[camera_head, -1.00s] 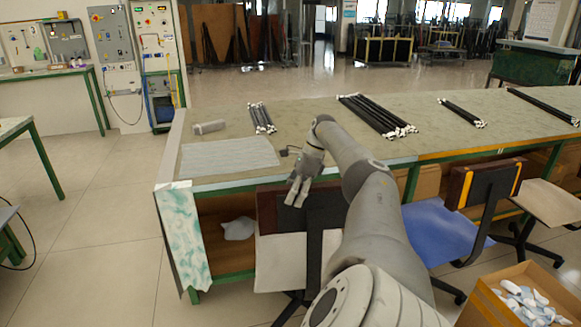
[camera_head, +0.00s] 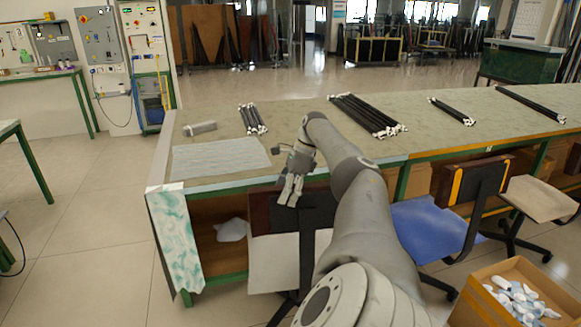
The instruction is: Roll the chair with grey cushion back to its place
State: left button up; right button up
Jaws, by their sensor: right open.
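The chair with the pale grey cushion (camera_head: 273,263) stands at the front left of the long workbench, its dark backrest (camera_head: 318,211) towards me. My right gripper (camera_head: 290,190) is open, with its fingers pointing down at the top of that backrest. I cannot tell whether the fingers touch it. My right arm hides part of the chair, and its base is mostly out of view. My left gripper is not in view.
A chair with a blue seat (camera_head: 432,226) and one with a beige seat (camera_head: 540,198) stand right along the workbench (camera_head: 215,137). A cardboard box (camera_head: 484,311) with white and blue items is at the lower right. The floor at left is clear.

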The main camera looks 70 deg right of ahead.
jog(key=shift+v, duration=3.25)
